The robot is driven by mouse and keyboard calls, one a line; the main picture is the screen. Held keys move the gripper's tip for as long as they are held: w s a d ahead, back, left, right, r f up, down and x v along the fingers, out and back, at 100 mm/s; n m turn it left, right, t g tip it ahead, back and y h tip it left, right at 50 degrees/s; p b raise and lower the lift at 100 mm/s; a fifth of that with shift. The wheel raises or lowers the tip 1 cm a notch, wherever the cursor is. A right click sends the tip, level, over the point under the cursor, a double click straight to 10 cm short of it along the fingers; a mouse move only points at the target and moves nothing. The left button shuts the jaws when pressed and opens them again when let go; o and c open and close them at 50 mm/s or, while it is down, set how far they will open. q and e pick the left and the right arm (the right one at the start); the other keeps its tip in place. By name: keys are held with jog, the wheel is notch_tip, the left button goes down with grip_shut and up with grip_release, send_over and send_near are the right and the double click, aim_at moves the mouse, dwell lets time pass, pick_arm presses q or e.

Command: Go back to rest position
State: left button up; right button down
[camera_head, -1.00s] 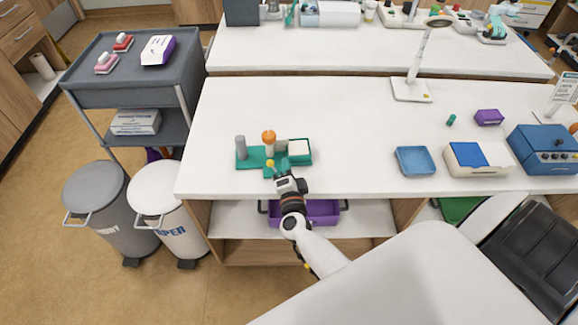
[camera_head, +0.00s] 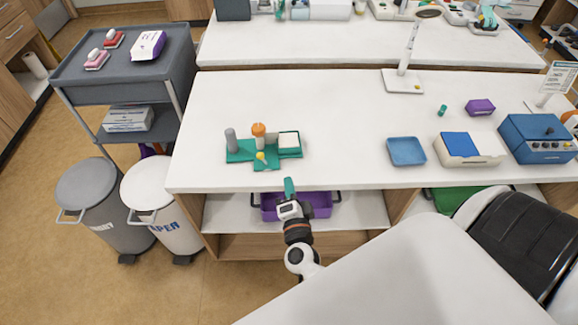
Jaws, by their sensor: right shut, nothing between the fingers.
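My right gripper (camera_head: 289,188) is just off the front edge of the white counter (camera_head: 330,150), in front of the shelf below. Its teal fingers point up in the picture and are shut, with nothing seen between them. It is apart from the teal holder (camera_head: 240,152) on the counter, which carries a grey cylinder (camera_head: 231,140), an orange-topped bottle (camera_head: 259,135), a white block (camera_head: 289,139) and a small yellow-tipped piece (camera_head: 261,157). My left gripper is not in view.
A purple bin (camera_head: 322,205) sits on the shelf behind my right gripper. A blue tray (camera_head: 406,151), a white box with a blue top (camera_head: 468,149) and a blue device (camera_head: 538,139) stand to the right. Two waste bins (camera_head: 95,208) (camera_head: 160,208) stand left. The counter's middle is clear.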

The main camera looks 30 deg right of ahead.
jog(key=s+a+f+n+g+y, duration=0.2)
jog(key=s+a+f+n+y, duration=0.15)
jog(key=f, duration=0.55)
jog(key=s+a+f+n+g+y+b, duration=0.1)
jog(key=s+a+f+n+g+y, duration=0.15)
jog(key=f+n, duration=0.45)
jog(key=s+a+f+n+g+y, duration=0.1)
jog(key=s+a+f+n+y, duration=0.2)
jog(key=f, duration=0.8)
jog(key=s+d+f+n+g, duration=0.2)
jog(key=s+f, duration=0.3)
jog(key=s, duration=0.4)
jog(key=s+d+f+n+g+h, duration=0.1)
jog(key=s+d+f+n+g, duration=0.2)
jog(key=s, duration=0.5)
jog(key=s+d+f+n+g, duration=0.2)
jog(key=s+f+g, duration=0.2)
jog(key=s+f, duration=0.3)
jog(key=s, duration=0.2)
jog(key=shift+s+d+n+g+h+b, duration=0.25)
jog(key=shift+s+n+g+h+b, duration=0.05)
jog(key=shift+n+g+h+b, duration=0.1)
